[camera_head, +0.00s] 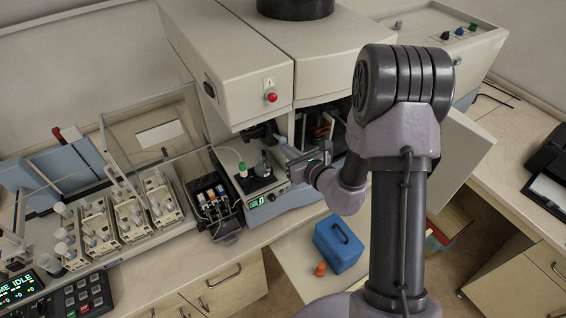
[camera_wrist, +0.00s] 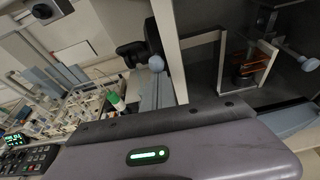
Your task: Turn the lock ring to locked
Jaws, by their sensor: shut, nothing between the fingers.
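My gripper (camera_head: 294,155) is in front of the instrument's open front, beside the small dark stage under the hood. It is shut and empty. In the wrist view its grey body with a green light fills the bottom, and its fingers are not clearly visible. In the open chamber a copper-coloured coil (camera_wrist: 245,70) stands inside a pale frame (camera_wrist: 262,62); it also shows in the head view (camera_head: 322,124), partly behind my arm. A dark round part (camera_wrist: 243,82) sits at the coil's base. I cannot tell for certain which part is the lock ring or its position.
A pale ball knob (camera_wrist: 156,63) is left of the chamber and another (camera_wrist: 309,64) right. A green-capped vial (camera_head: 242,169) stands left of my gripper. A small tube rack (camera_head: 212,205) is farther left. A blue box (camera_head: 338,246) sits lower, in front.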

